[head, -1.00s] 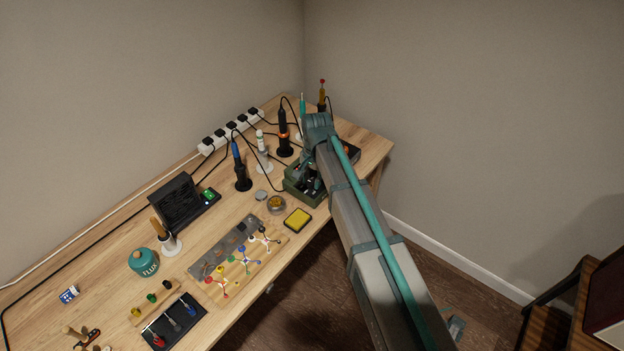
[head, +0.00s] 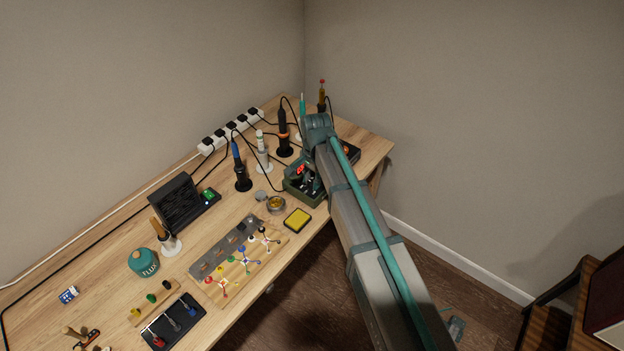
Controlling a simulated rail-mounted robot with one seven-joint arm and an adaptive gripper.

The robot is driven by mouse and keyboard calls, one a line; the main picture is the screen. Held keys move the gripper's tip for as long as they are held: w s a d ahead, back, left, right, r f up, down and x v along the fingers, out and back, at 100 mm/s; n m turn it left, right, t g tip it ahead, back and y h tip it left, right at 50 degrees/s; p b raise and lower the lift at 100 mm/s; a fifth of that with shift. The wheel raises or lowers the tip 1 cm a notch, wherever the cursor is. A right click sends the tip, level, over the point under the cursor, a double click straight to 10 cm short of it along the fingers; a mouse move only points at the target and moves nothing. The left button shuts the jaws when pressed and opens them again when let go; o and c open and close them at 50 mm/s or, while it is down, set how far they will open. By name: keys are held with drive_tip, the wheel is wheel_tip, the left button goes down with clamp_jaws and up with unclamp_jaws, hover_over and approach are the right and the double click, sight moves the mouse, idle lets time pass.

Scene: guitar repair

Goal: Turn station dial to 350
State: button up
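The soldering station is a green box (head: 292,188) near the right-hand front edge of the workbench. A small red lit display (head: 300,169) shows on it, but its digits are too small to read. My arm reaches over the station from the lower right and hides much of it, and I cannot make out the dial. My gripper (head: 312,185) points down at the station's front, partly behind my arm. I cannot tell whether its fingers are open or shut, or whether they touch the dial.
Soldering irons in stands (head: 242,180) and a power strip (head: 230,131) with black cables stand behind the station. A round tin (head: 276,204) and a yellow sponge (head: 298,220) lie in front. A fan unit (head: 178,203) is further left.

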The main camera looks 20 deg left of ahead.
drive_tip(key=o, duration=0.4)
drive_tip(key=r, duration=1.2)
drive_tip(key=shift+s+d, duration=0.15)
drive_tip(key=shift+d, duration=0.2)
drive_tip(key=s+d+f+n, duration=0.1)
drive_tip(key=s+d+f, duration=0.1)
drive_tip(key=d+f, duration=0.8)
drive_tip(key=s+d+f+n, duration=0.1)
drive_tip(key=d+f, duration=0.6)
drive_tip(key=d, duration=0.6)
drive_tip(key=s+d+f+n, duration=0.1)
drive_tip(key=s+d+f, duration=0.45)
drive_tip(key=d, duration=0.25)
drive_tip(key=s+d+f+n, duration=0.2)
drive_tip(key=s+d+f, duration=0.2)
drive_tip(key=s+d, duration=0.3)
drive_tip(key=s+f+g, duration=0.2)
drive_tip(key=s+f, duration=0.4)
drive_tip(key=s, duration=0.3)
drive_tip(key=s+f+g, duration=0.2)
drive_tip(key=s+f, duration=0.4)
drive_tip(key=s, duration=0.3)
drive_tip(key=s+f+g, duration=0.3)
drive_tip(key=s+f, duration=0.3)
drive_tip(key=s, duration=0.3)
drive_tip(key=shift+d+h, duration=0.3)
drive_tip(key=shift+h, duration=0.1)
